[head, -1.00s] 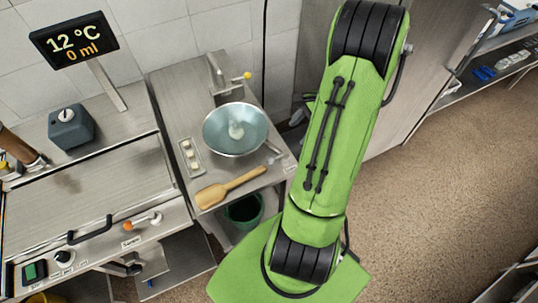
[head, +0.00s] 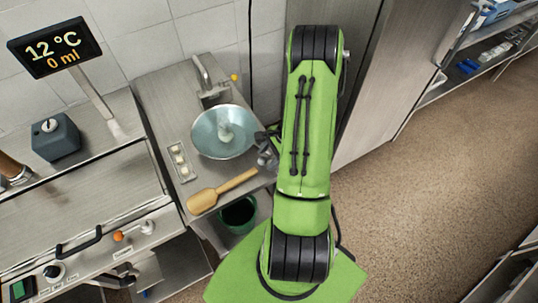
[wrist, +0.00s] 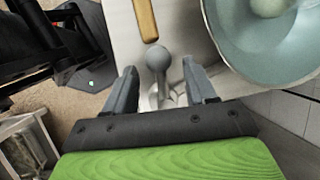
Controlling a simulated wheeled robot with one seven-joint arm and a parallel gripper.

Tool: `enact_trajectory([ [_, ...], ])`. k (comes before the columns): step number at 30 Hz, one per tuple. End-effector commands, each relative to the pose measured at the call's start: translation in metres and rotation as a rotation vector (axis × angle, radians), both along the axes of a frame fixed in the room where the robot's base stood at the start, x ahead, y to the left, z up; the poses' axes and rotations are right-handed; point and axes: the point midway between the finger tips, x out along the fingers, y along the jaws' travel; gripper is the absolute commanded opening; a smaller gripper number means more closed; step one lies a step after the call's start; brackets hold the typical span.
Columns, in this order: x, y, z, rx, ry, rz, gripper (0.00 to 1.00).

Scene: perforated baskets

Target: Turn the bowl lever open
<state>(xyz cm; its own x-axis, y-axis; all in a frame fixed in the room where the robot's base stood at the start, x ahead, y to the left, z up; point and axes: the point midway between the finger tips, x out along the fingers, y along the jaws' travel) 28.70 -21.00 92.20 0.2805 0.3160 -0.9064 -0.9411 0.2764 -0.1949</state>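The pale blue bowl (head: 222,132) sits in the steel counter in the head view. Part of it shows at the upper right of the wrist view (wrist: 265,48). The bowl lever (wrist: 158,62), grey with a round knob, stands between my fingers in the wrist view. My gripper (wrist: 158,74) is open, with one finger on each side of the lever and visible gaps to the knob. In the head view my gripper (head: 266,148) is at the bowl's right edge, and it and my arm hide the lever there.
A wooden spatula (head: 222,191) lies in front of the bowl; its handle shows in the wrist view (wrist: 146,20). A green bin (head: 240,213) stands below the counter edge. A tap (head: 209,82) is behind the bowl. Open floor (head: 425,215) lies to the right.

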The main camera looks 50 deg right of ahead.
Motion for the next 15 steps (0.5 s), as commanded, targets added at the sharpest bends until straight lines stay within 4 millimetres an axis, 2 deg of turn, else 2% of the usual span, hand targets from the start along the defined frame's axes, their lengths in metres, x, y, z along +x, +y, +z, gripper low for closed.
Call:
enact_trajectory([
  [1,0.0,-0.0001,0.0002,0.0,0.0,0.0,0.48],
  [10,0.0,-0.0002,0.0005,0.0,0.0,0.0,0.02],
  [15,0.0,-0.0002,0.0006,0.0,0.0,0.0,0.0],
])
